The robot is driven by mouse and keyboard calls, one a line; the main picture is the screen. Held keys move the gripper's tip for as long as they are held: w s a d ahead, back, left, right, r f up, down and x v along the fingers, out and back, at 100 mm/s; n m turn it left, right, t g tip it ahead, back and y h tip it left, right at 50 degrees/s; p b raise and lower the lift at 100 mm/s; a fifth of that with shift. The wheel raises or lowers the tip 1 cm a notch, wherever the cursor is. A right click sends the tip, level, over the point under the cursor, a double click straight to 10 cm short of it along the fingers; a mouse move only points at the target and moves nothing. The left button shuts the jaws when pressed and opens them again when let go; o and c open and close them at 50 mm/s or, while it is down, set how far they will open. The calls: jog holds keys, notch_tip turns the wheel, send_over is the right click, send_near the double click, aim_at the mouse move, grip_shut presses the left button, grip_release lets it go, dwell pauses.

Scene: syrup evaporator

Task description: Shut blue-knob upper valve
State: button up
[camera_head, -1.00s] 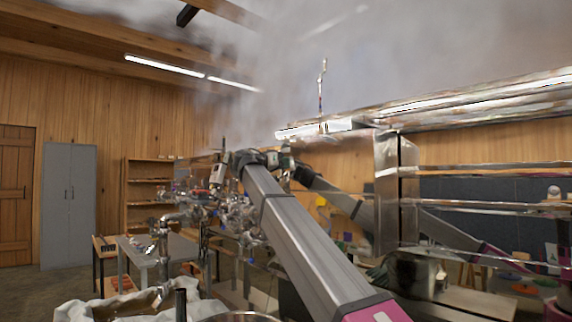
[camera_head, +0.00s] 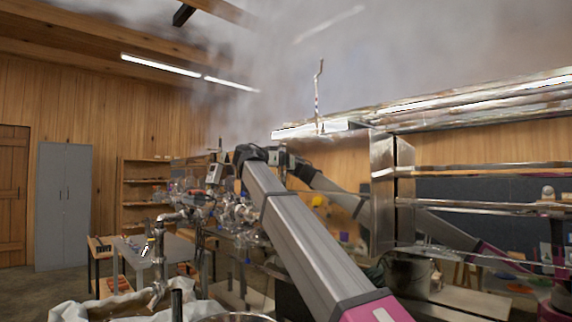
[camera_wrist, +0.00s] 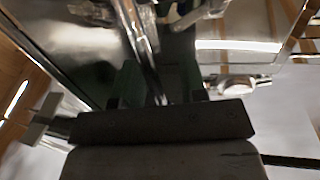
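A cluster of shiny pipes and valves (camera_head: 232,210) stands left of centre in the head view, beside my arm. Small bluish spots show among its fittings, but I cannot make out which is the blue-knob upper valve. My gripper (camera_wrist: 158,88) shows in the wrist view as two dark fingers that appear apart. A bright metal rod (camera_wrist: 138,30) runs down toward the gap between them; I cannot tell whether it touches them. In the head view my gripper is hidden or too small to make out near the far end of my arm.
The steel evaporator hood (camera_head: 383,190) and long metal pipes fill the right. A bent pipe (camera_head: 159,255) rises at the lower left near a white cloth (camera_head: 70,311). A grey cabinet (camera_head: 63,205) and wooden shelves (camera_head: 146,190) stand behind. Steam clouds the top.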

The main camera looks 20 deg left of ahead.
jog(key=shift+f, duration=0.15)
jog(key=shift+s+a, duration=0.35)
jog(key=shift+s, duration=0.1)
jog(key=v, duration=0.9)
jog(key=shift+s+a, duration=0.15)
jog(key=shift+s, duration=0.15)
